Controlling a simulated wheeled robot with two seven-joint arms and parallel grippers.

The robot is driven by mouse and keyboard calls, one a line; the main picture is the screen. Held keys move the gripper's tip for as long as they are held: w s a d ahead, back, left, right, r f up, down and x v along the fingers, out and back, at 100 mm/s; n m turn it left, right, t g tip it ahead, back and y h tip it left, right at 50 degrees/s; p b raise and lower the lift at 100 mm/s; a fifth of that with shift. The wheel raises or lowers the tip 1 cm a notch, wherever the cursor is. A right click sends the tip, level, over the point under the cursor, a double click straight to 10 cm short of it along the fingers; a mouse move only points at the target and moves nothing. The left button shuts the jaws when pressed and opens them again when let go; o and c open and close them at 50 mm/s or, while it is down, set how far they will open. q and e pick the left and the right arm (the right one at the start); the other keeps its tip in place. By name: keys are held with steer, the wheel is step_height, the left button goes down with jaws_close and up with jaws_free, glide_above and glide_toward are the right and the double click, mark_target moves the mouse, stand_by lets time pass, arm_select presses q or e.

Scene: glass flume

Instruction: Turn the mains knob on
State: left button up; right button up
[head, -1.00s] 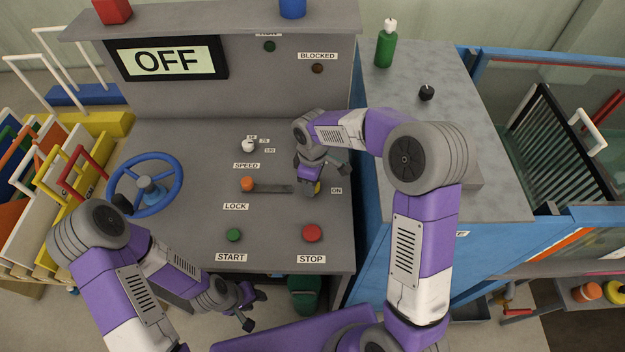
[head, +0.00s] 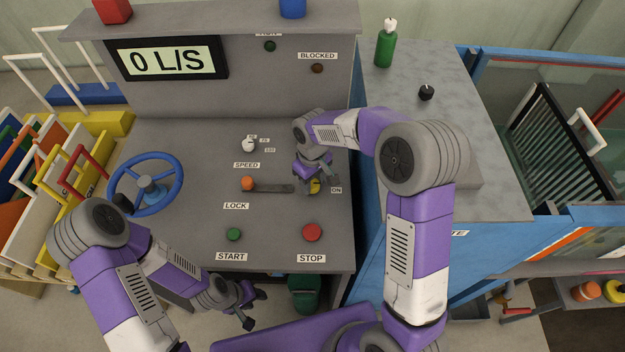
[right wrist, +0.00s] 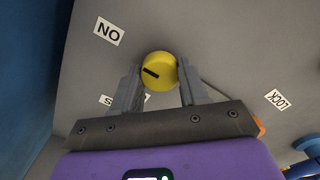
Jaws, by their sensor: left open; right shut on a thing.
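The mains knob is a yellow round knob with a dark pointer line; it sits between my right gripper's fingers in the right wrist view (right wrist: 158,70) and shows partly in the head view (head: 315,186). The pointer slants toward the side of the ON label (right wrist: 109,31). My right gripper (head: 311,189) is shut on the knob, and the fingers also show in the right wrist view (right wrist: 157,92). The display (head: 167,61) on the console reads "0 L/S". My left gripper (head: 254,309) is open and empty, low in front of the console.
A grey worktop with a green bottle (head: 385,48) stands to the right.

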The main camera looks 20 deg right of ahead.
mark_target(312, 183)
steer(key=o, duration=1.1)
steer(key=shift+c, duration=0.2)
step_height(312, 183, up, 8)
steer(key=shift+f+p, duration=0.2)
steer(key=shift+p, duration=0.55)
